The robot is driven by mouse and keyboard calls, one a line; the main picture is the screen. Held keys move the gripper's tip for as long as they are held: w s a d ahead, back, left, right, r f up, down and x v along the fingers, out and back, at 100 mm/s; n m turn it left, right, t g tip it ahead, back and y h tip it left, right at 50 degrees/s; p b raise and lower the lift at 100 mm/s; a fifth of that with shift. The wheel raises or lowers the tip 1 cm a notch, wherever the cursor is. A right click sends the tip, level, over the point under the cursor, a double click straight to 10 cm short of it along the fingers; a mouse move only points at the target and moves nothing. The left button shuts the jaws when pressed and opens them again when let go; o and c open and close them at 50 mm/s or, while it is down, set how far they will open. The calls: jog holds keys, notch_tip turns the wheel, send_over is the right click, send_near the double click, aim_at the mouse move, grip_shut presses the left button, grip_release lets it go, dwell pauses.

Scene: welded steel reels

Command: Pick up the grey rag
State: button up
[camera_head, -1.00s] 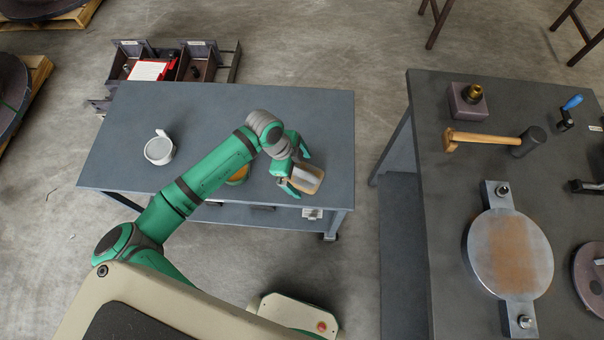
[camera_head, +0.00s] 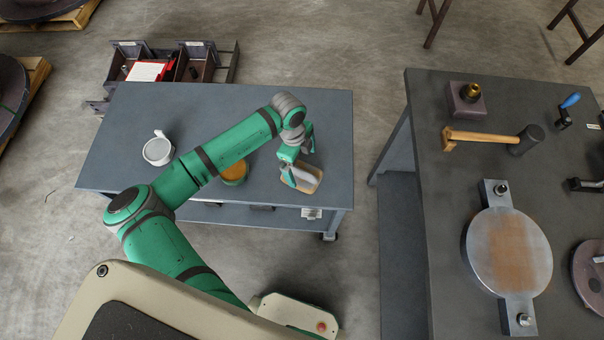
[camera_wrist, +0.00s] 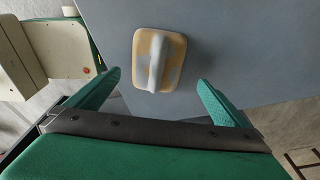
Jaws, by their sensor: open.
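A tan, rounded, flat piece (camera_head: 313,186) lies near the front right of the blue-grey table, with a pale grey raised strip (camera_wrist: 157,62) along its middle. I cannot tell whether the grey part is a rag; no other grey cloth shows clearly. My gripper (camera_head: 300,160) is over this piece, and one finger hides part of it in the head view. In the wrist view, my gripper (camera_wrist: 159,79) has its two green fingers wide apart with nothing between them. The tan piece (camera_wrist: 176,42) shows just beyond the fingertips, roughly centred between them.
A dark bench (camera_head: 440,220) at right holds a mallet (camera_head: 480,138) and a round metal plate (camera_head: 508,255). Bins (camera_head: 195,62) stand behind.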

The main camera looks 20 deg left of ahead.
aim_at(302, 171)
jog(key=f, duration=0.4)
jog(key=shift+s+d+f, duration=0.2)
jog(key=shift+s+f, duration=0.15)
jog(key=shift+f, duration=0.05)
jog(key=c, duration=1.2)
jog(key=shift+r, duration=0.15)
jog(key=shift+r, duration=0.6)
jog(key=s+d+r, duration=0.1)
jog(key=s+r, duration=0.3)
jog(key=s+d+r, duration=0.1)
jog(key=s+r, duration=0.2)
jog(key=s, duration=0.2)
jog(key=s+d+r, duration=0.2)
jog(key=s+r, duration=0.2)
jog(key=shift+s+r, duration=0.25)
jog(key=shift+r, duration=0.05)
